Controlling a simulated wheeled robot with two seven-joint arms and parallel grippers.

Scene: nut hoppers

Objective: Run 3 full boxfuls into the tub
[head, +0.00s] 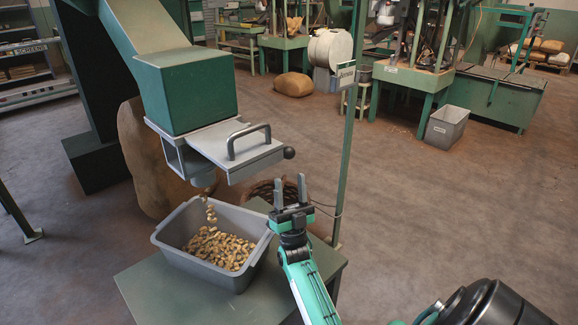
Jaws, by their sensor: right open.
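A green hopper box (190,92) hangs at the end of a sloping chute. Under it is a grey slide plate (240,148) with a dark bar handle (249,139) and a round knob (289,153); the plate sticks out to the right. A short spout (204,179) points down below. A thin string of nuts (211,214) falls from it into the grey tub (216,281), where nuts (218,248) cover part of the bottom. My right gripper (290,184) is open and empty, below and right of the handle, apart from it. My left gripper is out of view.
The tub stands on a green table (155,295). A full sack (145,160) and a wicker basket (265,192) stand behind the table. The floor on the right is clear up to a grey bin (446,127).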

